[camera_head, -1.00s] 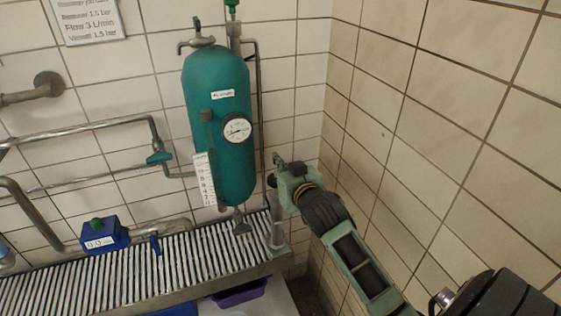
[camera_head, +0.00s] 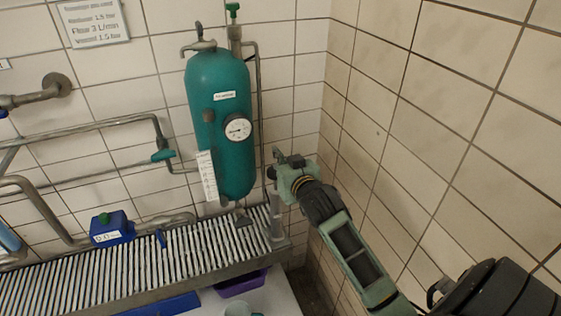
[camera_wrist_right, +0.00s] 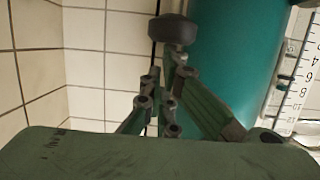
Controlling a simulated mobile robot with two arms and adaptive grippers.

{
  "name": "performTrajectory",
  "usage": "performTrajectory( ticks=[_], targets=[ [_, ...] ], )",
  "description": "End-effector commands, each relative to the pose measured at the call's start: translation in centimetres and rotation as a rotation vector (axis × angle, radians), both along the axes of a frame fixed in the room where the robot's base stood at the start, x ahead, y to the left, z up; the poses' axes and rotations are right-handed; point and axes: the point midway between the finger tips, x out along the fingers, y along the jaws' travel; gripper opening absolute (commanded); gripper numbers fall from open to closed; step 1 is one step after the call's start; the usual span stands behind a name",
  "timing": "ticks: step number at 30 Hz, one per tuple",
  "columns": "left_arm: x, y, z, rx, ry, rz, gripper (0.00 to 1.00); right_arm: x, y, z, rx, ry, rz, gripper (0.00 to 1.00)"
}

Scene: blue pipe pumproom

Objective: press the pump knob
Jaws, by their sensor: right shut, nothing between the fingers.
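A dark rounded knob (camera_wrist_right: 172,30) shows at the top of the right wrist view, just beyond the fingertips of my right gripper (camera_wrist_right: 176,72). Contact between them cannot be told. In the head view my right gripper (camera_head: 286,160) is shut and empty, right of the green tank (camera_head: 222,160), which fills much of the wrist view too (camera_wrist_right: 235,60). A dark piece (camera_head: 271,173) at its left may be the same knob. A grey upright cylinder (camera_head: 277,218) stands below the gripper, its top hidden. A blue box (camera_head: 110,228) with a green button stands far left. My left gripper is out of view.
The slatted metal rack (camera_head: 180,258) runs along the back wall below the tank. Metal pipes (camera_head: 85,128) cross the wall at left. The tiled right wall (camera_head: 440,130) is close to my arm. A purple bin (camera_head: 242,282) stands below the rack.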

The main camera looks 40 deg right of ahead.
Motion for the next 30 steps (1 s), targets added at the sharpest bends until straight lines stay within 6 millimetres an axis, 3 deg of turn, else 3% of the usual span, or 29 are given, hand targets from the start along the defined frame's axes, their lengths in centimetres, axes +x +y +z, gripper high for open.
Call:
performTrajectory(
  ticks=[1,6,13,19,30],
  targets=[
    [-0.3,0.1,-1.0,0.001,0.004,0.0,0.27,-1.5,0.5,-0.6,0.001,0.002,0.003,0.0],
    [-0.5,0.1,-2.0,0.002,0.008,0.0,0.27,-4.9,1.3,0.5,0.0,-0.001,0.003,0.0],
    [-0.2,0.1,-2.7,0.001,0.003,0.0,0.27,-8.2,2.0,1.6,0.0,-0.002,0.002,0.0],
    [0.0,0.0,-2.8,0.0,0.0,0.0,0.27,-9.2,2.3,2.0,0.0,-0.003,0.001,0.0],
    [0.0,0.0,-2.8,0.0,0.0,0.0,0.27,-9.2,2.3,2.1,0.0,-0.003,0.002,0.0]
  ],
)
